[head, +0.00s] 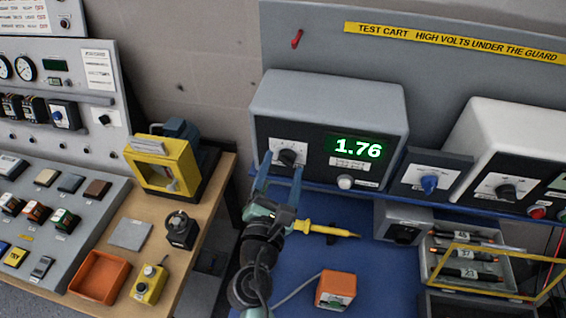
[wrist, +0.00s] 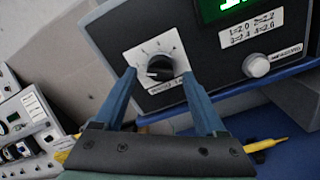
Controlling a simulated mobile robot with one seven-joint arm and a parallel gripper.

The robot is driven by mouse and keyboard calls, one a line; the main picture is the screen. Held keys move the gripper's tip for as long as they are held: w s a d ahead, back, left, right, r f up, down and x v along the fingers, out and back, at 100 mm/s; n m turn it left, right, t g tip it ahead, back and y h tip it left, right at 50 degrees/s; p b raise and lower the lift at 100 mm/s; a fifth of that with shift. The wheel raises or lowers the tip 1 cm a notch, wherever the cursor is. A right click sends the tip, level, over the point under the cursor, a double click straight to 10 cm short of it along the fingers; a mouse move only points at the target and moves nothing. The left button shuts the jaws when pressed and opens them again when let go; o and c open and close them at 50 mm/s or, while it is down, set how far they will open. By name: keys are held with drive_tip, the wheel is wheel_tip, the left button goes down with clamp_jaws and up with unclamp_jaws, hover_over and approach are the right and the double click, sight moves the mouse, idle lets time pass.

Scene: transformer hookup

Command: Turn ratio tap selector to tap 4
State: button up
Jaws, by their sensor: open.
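The ratio tap selector is a black knob (wrist: 160,68) on a white dial plate (wrist: 146,54) with tick marks; in the head view the knob (head: 287,158) is at the left of the grey instrument's dark front (head: 318,172). Its pointer's exact setting is too small to tell. My gripper (wrist: 168,82) is open, its two blue fingers spread left and right of the knob in the wrist view. In the head view my gripper (head: 278,172) is in front of the dial. I cannot tell whether a finger touches the knob. The green display (head: 358,148) reads 1.76.
A white button (wrist: 257,66) sits right of the dial. A yellow probe (head: 325,230) lies on the blue cart top beside my gripper. A blue-knobbed box (head: 430,183) stands to the right. An orange box (head: 336,290) is in front.

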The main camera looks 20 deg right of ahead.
drive_tip(key=shift+w+d, duration=0.2)
drive_tip(key=shift+w, duration=0.1)
drive_tip(key=shift+c, duration=0.2)
clamp_jaws()
